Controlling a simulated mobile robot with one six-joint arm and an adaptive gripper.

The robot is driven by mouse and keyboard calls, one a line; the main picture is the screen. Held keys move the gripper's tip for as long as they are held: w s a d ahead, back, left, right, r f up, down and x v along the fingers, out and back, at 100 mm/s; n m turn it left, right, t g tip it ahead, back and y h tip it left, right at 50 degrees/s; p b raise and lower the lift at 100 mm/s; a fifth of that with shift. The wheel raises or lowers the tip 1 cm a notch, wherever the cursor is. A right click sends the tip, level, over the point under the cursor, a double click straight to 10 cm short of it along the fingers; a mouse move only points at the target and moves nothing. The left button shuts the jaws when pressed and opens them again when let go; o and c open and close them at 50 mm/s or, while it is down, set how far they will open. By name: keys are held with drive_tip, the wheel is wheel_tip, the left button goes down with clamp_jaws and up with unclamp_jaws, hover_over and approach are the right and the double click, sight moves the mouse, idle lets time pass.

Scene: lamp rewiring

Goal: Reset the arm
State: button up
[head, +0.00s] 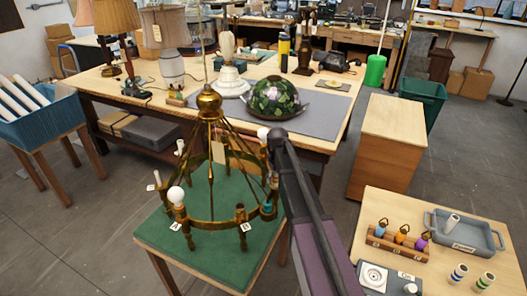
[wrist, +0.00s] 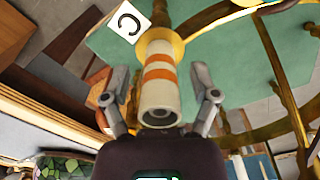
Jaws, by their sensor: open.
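My gripper (wrist: 160,95) is open in the wrist view, one finger on each side of a white sleeve with orange stripes (wrist: 159,88). Gaps show between the fingers and the sleeve. The sleeve is on a brass arm of the chandelier (wrist: 282,80), beside a white tag marked C (wrist: 126,21). In the head view the brass chandelier (head: 209,105) stands over a green-topped stand (head: 200,265). My arm (head: 305,205) reaches to the right side of its ring; the gripper's fingers are not clear there.
A workbench (head: 110,85) behind holds lamps and a stained-glass shade (head: 274,100). A side table (head: 400,200) at right carries a rack of coloured pieces (head: 398,240), a grey tray (head: 487,238) and striped sleeves (head: 458,273).

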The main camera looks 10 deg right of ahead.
drive_tip(key=shift+r, duration=0.1)
wheel_tip(320, 180, up, 9)
drive_tip(key=p, duration=0.9)
drive_tip(key=shift+r, duration=0.15)
